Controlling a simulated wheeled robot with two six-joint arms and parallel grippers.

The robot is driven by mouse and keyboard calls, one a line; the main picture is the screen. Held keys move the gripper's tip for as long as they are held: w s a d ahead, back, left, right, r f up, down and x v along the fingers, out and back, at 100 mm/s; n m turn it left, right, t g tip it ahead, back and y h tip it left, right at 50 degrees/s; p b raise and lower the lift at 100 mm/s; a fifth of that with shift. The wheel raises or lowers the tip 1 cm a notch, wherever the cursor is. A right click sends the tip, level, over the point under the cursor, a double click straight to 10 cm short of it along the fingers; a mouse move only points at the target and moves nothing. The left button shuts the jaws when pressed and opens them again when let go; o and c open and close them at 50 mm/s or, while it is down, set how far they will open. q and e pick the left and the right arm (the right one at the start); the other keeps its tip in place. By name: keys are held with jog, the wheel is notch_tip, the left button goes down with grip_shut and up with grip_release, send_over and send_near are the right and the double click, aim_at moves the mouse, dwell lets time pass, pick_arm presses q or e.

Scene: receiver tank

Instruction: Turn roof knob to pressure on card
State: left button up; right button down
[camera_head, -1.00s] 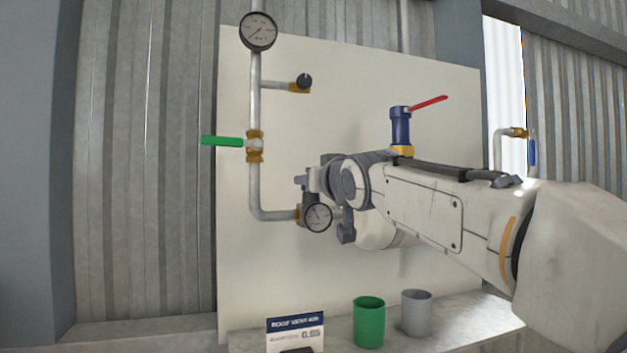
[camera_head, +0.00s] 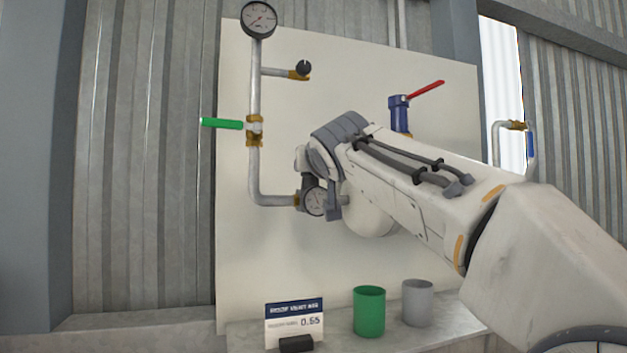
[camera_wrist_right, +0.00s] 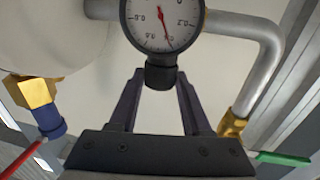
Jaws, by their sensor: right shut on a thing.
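The roof knob (camera_wrist_right: 160,78) is a black cap in the wrist view, beside the rim of a small round gauge (camera_wrist_right: 163,20). My right gripper (camera_wrist_right: 160,75) is shut on this knob, one dark finger on each side. In the head view the gauge (camera_head: 315,201) is partly covered by my right wrist, and the knob is hidden or hard to make out. The gauge's red needle points downward in the wrist view; its small numbers are hard to read. The card (camera_head: 294,322) on the ledge has a blue header and seems to read 0.55. My left gripper is not in view.
A green-handled valve (camera_head: 222,123) and an upper gauge (camera_head: 258,18) sit on the left pipe, with a small black-knobbed valve (camera_head: 303,68). A red-handled blue valve (camera_head: 400,115) stands behind my arm. Green (camera_head: 369,312) and grey (camera_head: 417,303) cups stand on the ledge.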

jog(key=shift+a+f+m+h+b, duration=0.35)
jog(key=shift+m+h+b, duration=0.2)
jog(key=shift+h, duration=0.45)
jog(key=shift+a+r+m+h, duration=0.1)
jog(key=shift+r+m+h, duration=0.05)
jog(key=shift+m+h, duration=0.4)
jog(key=shift+a+r+m+h, duration=0.1)
jog(key=shift+m+h, duration=0.2)
jog(key=shift+h, duration=0.35)
jog(key=shift+r+m+h+p, duration=0.1)
jog(key=shift+m+h+p, duration=0.4)
jog(key=shift+h, duration=0.3)
jog(key=m+g+h+p, duration=0.1)
jog(key=h+p, duration=0.1)
jog(key=m+g+h+p, duration=0.1)
jog(key=m+h+p, duration=0.1)
jog(key=h+p, duration=0.1)
jog(key=m+g+h+p, duration=0.1)
jog(key=m+h+p, duration=0.1)
jog(key=p, duration=0.1)
jog(key=shift+w+a+r+h, duration=0.15)
jog(key=shift+a+r+h, duration=0.05)
jog(key=shift+r+h, duration=0.1)
pick_arm(q)
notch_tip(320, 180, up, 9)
jog(key=p, duration=0.2)
pick_arm(e)
jog(key=shift+f+m+g+h, duration=0.3)
jog(key=shift+m+g+h, duration=0.3)
jog(key=shift+m+h, duration=0.1)
